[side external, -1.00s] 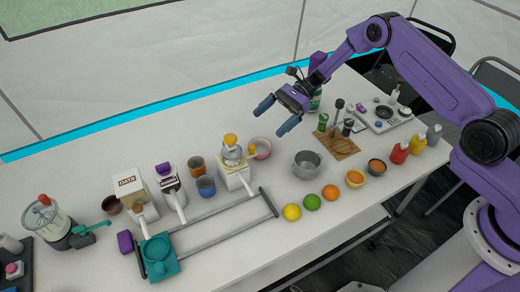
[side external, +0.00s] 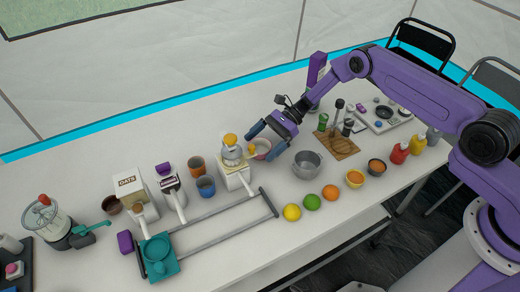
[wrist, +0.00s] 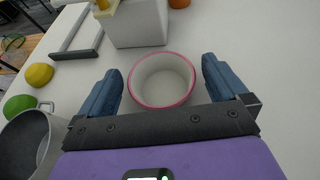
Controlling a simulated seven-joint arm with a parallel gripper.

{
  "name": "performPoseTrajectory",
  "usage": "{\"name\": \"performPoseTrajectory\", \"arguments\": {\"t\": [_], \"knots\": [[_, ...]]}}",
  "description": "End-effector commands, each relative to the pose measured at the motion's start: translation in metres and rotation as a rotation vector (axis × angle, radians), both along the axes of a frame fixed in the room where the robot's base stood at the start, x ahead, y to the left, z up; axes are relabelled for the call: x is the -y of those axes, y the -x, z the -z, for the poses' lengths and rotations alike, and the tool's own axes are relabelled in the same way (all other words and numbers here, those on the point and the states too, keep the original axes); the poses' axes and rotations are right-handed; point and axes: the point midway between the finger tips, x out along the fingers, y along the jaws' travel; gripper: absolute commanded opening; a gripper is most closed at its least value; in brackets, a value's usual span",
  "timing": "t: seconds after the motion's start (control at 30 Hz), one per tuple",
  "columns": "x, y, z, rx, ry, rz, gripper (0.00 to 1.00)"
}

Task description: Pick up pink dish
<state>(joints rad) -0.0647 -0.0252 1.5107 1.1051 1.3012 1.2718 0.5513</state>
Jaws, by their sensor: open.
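The pink dish (wrist: 162,82) is a small round bowl, white inside with a pink rim, standing upright on the white table. In the wrist view it lies between and just beyond the two blue fingertips of my gripper (wrist: 160,85). In the side view the pink dish (side external: 262,147) is partly hidden behind my gripper (side external: 267,138), whose blue fingers hang above and around its place. My gripper is open and empty. I cannot tell whether a finger touches the dish.
A grey pot (side external: 307,164) stands close on the right of the dish. A white box-like dispenser (side external: 235,175) with a yellow top stands close on its left. A lime (side external: 312,202), a lemon (side external: 292,212) and an orange (side external: 330,193) lie toward the front edge. The table behind the dish is clear.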

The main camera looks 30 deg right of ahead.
Motion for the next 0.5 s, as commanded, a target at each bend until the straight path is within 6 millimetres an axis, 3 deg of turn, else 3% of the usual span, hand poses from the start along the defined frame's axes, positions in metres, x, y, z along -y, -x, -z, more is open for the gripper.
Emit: {"name": "performPoseTrajectory", "arguments": {"t": [0.1,0.33,0.5], "knots": [[-0.0101,0.0018,0.0040,0.001,0.000,-0.001,1.00],[-0.0107,0.0017,0.0043,0.000,0.000,0.001,0.97],[-0.0106,0.0017,0.0042,0.000,0.000,0.001,0.46]]}}
